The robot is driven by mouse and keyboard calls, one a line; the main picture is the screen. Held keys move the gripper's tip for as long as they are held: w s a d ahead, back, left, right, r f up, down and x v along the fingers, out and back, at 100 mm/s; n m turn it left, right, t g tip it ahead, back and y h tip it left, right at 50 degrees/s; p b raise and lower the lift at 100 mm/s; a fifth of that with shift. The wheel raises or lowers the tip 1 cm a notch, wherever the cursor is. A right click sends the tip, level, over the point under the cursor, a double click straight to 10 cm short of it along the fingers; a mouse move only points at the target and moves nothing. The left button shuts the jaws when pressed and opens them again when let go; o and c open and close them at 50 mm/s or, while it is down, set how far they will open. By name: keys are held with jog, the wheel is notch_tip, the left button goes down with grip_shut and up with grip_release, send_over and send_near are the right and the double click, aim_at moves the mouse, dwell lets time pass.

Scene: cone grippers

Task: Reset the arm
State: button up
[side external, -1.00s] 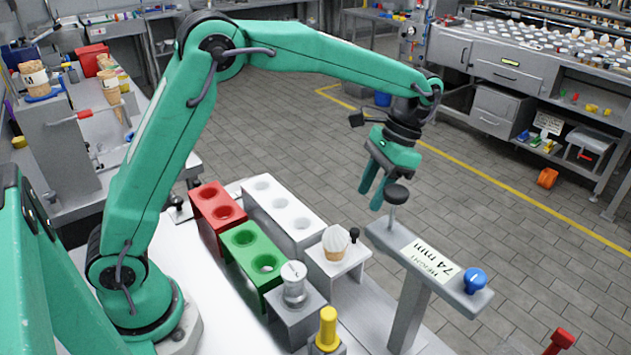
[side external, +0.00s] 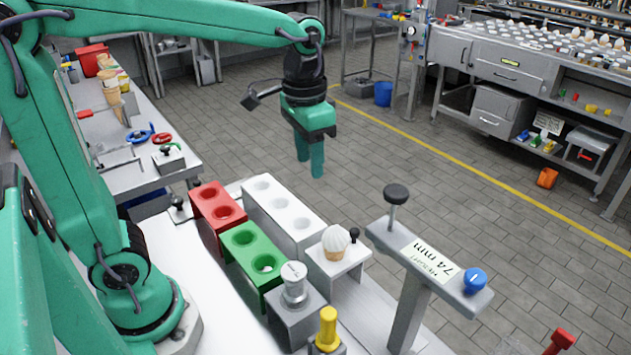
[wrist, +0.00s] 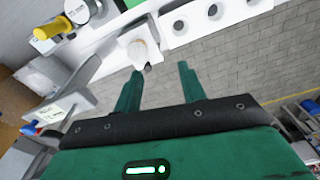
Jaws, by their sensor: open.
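My gripper (side external: 310,165) is green, open and empty. In the side external view it hangs pointing down, in the air above and behind the white block. In the wrist view its two fingers (wrist: 157,88) are spread apart with nothing between them. A cone with a white swirled top (side external: 335,241) sits in a white stand beside the white block, apart from my gripper. It also shows in the wrist view (wrist: 139,50), beyond the fingers.
A white block (side external: 283,215), a red block (side external: 217,190) and a green block (side external: 240,241) with round holes stand on the bench. A grey gauge post (side external: 409,310) marked 74 mm rises at right. A grey block holds a white-topped cylinder (side external: 294,285). Tiled floor lies behind.

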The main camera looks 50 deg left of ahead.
jog(key=s+a+n+t, duration=0.1)
jog(key=s+a+t, duration=0.1)
jog(key=s, duration=0.3)
jog(key=s+a+f+n+t, duration=0.1)
jog(key=s+a+t, duration=0.1)
jog(key=s, duration=0.3)
jog(key=shift+s+f+t, duration=0.25)
jog(key=shift+s+t, duration=0.15)
jog(key=shift+t, duration=0.1)
dwell(0.6)
